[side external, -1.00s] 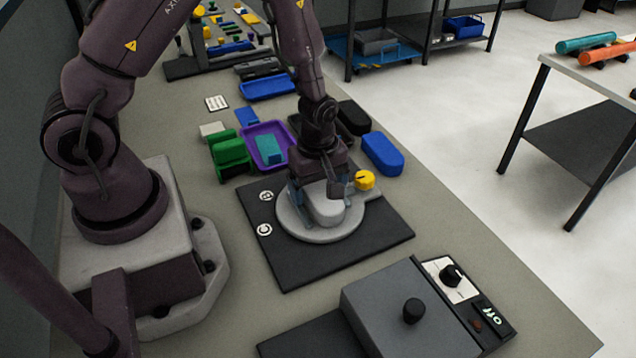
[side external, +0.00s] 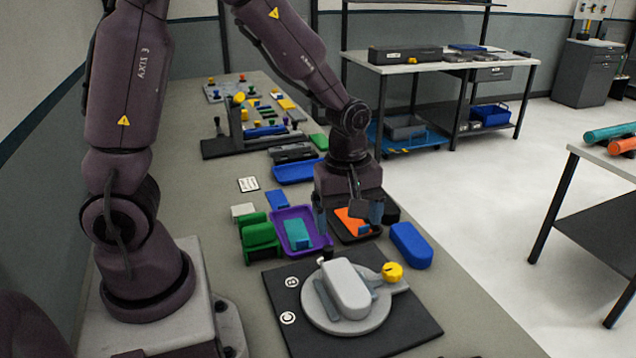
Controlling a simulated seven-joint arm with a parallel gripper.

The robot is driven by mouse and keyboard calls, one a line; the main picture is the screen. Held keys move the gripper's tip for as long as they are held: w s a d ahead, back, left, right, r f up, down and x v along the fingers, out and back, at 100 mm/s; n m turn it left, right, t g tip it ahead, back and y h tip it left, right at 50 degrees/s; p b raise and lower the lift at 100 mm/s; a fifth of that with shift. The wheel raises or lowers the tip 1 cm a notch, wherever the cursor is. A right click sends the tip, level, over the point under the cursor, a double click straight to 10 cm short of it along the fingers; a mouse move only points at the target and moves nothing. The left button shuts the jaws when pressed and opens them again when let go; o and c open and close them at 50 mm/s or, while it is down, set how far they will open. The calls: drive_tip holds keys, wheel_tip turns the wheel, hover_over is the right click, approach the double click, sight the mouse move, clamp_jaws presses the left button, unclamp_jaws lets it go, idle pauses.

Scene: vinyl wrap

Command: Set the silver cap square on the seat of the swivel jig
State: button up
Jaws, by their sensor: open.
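The silver cap (side external: 345,287), a pale grey block with rounded ends, lies on the round plate of the swivel jig (side external: 318,316). Blue-grey bars show on the plate on both sides of the cap. I cannot tell whether the cap is fully seated or exactly square between them. The jig stands on a black base and has a yellow knob (side external: 392,272) at its right. My gripper (side external: 348,218) is open and empty, above and apart from the cap, with its fingers pointing down.
Behind the jig are a purple tray (side external: 312,246) with a teal block, a dark tray with an orange piece (side external: 352,222), green holders (side external: 258,236) and a blue rounded block (side external: 411,245). A marked white card (side external: 249,184) lies farther back. Bare table shows left of the jig.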

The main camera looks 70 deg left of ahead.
drive_tip(key=s+r+m+t, duration=0.2)
drive_tip(key=s+r+m, duration=0.3)
drive_tip(key=r+m, duration=0.3)
drive_tip(key=s+d+r+m+t, duration=0.1)
drive_tip(key=s+r+m+t, duration=0.2)
drive_tip(key=s+r+m, duration=0.3)
wheel_tip(320, 180, up, 2)
drive_tip(key=m, duration=0.2)
drive_tip(key=shift+s+d+r+m, duration=0.2)
drive_tip(key=shift+s+d+m, duration=0.05)
drive_tip(key=shift+d+m, duration=0.05)
